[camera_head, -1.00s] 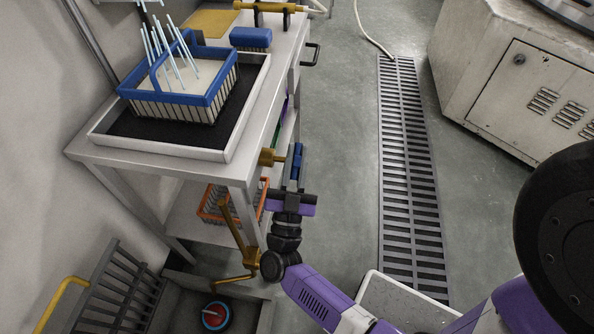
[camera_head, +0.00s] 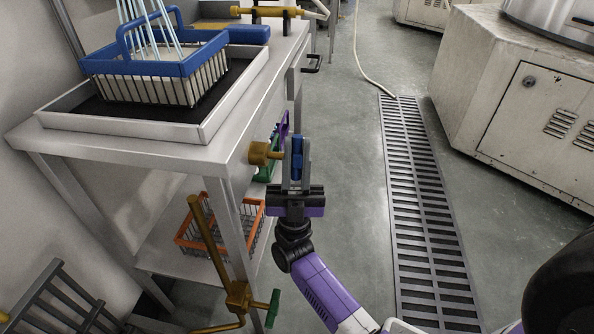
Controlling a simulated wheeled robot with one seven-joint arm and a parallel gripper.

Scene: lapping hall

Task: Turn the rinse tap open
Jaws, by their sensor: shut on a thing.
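A brass tap body (camera_head: 262,153) sticks out to the right from the side of the steel table, near its front leg. A short stem runs from it to a blue handle (camera_head: 297,158). My gripper (camera_head: 296,160) points away from me with its jaws shut on the blue handle, which stands upright between the fingers. The fingers hide part of the handle. A second brass tap (camera_head: 239,298) with a green handle (camera_head: 272,308) sits lower, on a brass pipe by the table leg. No label shows which one is the rinse tap.
The steel table (camera_head: 210,165) carries a tray (camera_head: 190,131) with a blue-rimmed basket (camera_head: 150,68). An orange basket (camera_head: 190,238) stands on the lower shelf. Green and purple parts show just behind the held handle. Floor with a drain grate (camera_head: 420,190) lies open to the right.

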